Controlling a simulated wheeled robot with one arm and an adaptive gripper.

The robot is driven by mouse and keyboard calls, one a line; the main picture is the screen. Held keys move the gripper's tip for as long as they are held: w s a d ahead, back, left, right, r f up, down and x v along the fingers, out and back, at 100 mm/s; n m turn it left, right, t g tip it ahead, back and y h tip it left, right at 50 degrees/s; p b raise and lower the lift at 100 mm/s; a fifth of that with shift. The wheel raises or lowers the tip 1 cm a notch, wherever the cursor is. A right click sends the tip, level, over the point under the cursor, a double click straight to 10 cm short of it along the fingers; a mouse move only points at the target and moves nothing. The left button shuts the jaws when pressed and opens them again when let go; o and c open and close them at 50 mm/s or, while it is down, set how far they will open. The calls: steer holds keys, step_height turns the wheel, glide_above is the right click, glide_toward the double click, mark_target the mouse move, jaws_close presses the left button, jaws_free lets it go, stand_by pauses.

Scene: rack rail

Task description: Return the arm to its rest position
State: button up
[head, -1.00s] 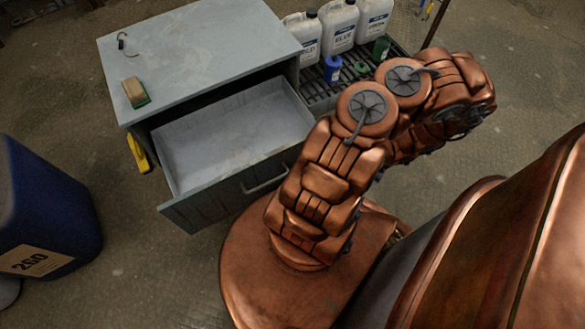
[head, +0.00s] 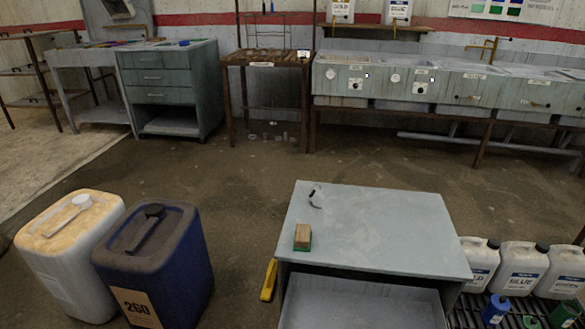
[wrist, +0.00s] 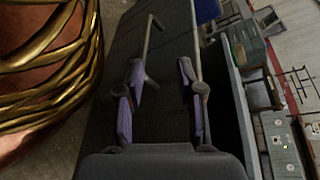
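My gripper (wrist: 160,85) shows in the wrist view with its two purple-padded fingers apart and nothing visible between them. A dark flat surface lies behind the fingers. A bent bar stands out near the left finger; I cannot tell for certain what it belongs to. My copper arm link with gold bands fills the left of the wrist view. My arm and gripper are out of the head view. The grey cabinet (head: 400,225) stands at the bottom of the head view, its open drawer (head: 360,305) cut off by the lower edge.
A sponge (head: 302,237) and a small dark hook (head: 314,198) lie on the cabinet top. A blue container (head: 180,265) and a white one (head: 62,270) stand left. White jugs (head: 520,270) stand right. Open floor lies between the cabinet and the back benches.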

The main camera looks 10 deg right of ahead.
steer(key=w+a+r+n+g+h+p, duration=0.1)
steer(key=w+a+r+n+g+p, duration=0.25)
steer(key=r, duration=0.65)
steer(key=w+a+r+n+g+h+p, duration=0.1)
steer(key=w+a+r+n+g+p, duration=0.2)
steer(key=r, duration=0.7)
steer(key=w+a+r+n+g+h+p, duration=0.1)
steer(key=w+a+r+n+g+p, duration=0.3)
steer(key=r, duration=0.6)
steer(key=s+a+r+n+h+p, duration=0.1)
steer(key=s+a+r+h+p, duration=0.1)
steer(key=r+p, duration=0.3)
steer(key=s+a+r+n+h+p, duration=0.1)
steer(key=s+a+r+h+p, duration=0.2)
steer(key=r, duration=1)
steer(key=s+a+r+n+h+p, duration=0.1)
steer(key=s+a+r+h+p, duration=0.1)
steer(key=s+r+h+p, duration=0.2)
step_height(320, 180, up, 5)
steer(key=s+p, duration=0.1)
steer(key=p, duration=0.2)
steer(key=shift+a+r, duration=0.2)
steer(key=shift+a, duration=0.05)
steer(key=shift+g, duration=0.25)
